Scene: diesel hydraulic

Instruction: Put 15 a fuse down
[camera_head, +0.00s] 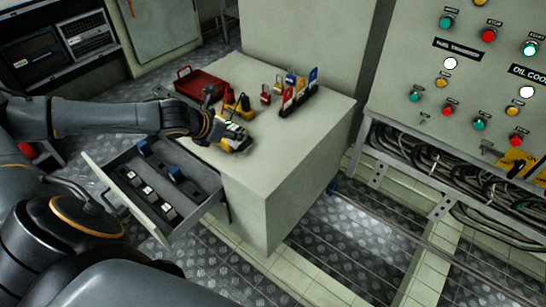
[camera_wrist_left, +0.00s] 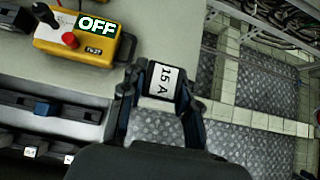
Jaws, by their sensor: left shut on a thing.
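My left gripper (camera_head: 217,132) is above the left edge of the cabinet top, beside the yellow tester (camera_head: 235,138). In the left wrist view my left gripper (camera_wrist_left: 158,95) is shut on a dark fuse (camera_wrist_left: 160,80) with a white label reading "15 A". The fuse cannot be made out in the head view. In the left wrist view the yellow tester (camera_wrist_left: 78,40) shows "OFF" on its display and has a red button. The open drawer (camera_head: 205,203) holds several blue and white-marked fuses in dark rows. My right gripper is not in view.
The cabinet top (camera_head: 290,140) has free room at its front and right. A red toolbox (camera_head: 203,82), a red padlock (camera_head: 265,95) and a rack of coloured tags (camera_head: 297,98) stand towards its back. A control panel (camera_head: 470,75) with cables below stands at the right.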

